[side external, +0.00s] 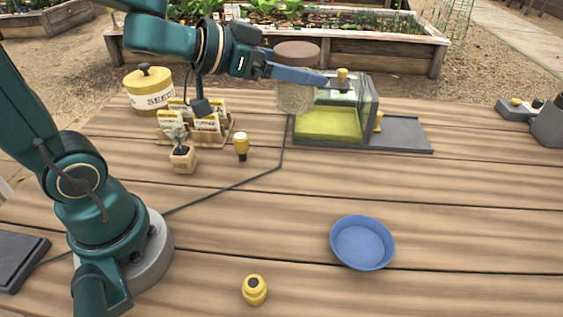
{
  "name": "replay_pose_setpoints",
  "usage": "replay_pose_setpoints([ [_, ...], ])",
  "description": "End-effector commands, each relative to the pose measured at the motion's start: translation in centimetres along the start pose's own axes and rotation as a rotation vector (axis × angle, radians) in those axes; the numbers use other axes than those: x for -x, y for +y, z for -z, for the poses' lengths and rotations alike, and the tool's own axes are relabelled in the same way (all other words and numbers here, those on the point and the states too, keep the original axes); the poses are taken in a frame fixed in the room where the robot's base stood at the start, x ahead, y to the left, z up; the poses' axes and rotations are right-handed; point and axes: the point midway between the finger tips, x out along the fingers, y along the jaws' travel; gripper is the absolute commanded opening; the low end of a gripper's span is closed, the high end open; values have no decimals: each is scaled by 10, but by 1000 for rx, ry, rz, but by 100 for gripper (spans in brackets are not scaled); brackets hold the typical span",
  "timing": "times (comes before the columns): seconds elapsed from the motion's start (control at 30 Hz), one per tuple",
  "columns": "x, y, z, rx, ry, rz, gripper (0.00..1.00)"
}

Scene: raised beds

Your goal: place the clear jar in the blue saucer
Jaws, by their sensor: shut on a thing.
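The clear jar (296,98) has a brown lid and looks upright. My gripper (298,74) is shut on it, with a blue finger crossing its front just below the lid. The jar appears to be held above the table, in front of the left end of a glass case. The blue saucer (362,243) is a round, shallow, empty dish lying on the table at the front right, well apart from the jar. The far finger is hidden behind the jar.
The glass case (345,118) with a green floor stands behind the jar. A yellow seed tin (150,90), seed packet rack (196,128), small potted plant (182,156) and yellow-topped piece (241,145) stand left. A yellow knob (254,290) lies in front. Space around the saucer is clear.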

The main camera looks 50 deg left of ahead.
Motion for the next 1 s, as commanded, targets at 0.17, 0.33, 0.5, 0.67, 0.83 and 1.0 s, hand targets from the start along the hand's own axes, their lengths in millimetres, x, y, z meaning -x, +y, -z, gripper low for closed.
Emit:
replay_pose_setpoints([
  [0.17, -16, 32, -5, -100, -7, -264, 0],
  [0.33, -27, 57, -23, -191, -6, -482, 0],
  [0.5, -30, 70, -39, -248, -2, -614, 0],
  [0.67, -32, 78, -46, -274, 2, -671, 0],
  [0.83, -39, 104, -60, -277, -3, -687, 0],
  [1.0, -51, 139, -78, -275, -3, -687, 0],
])
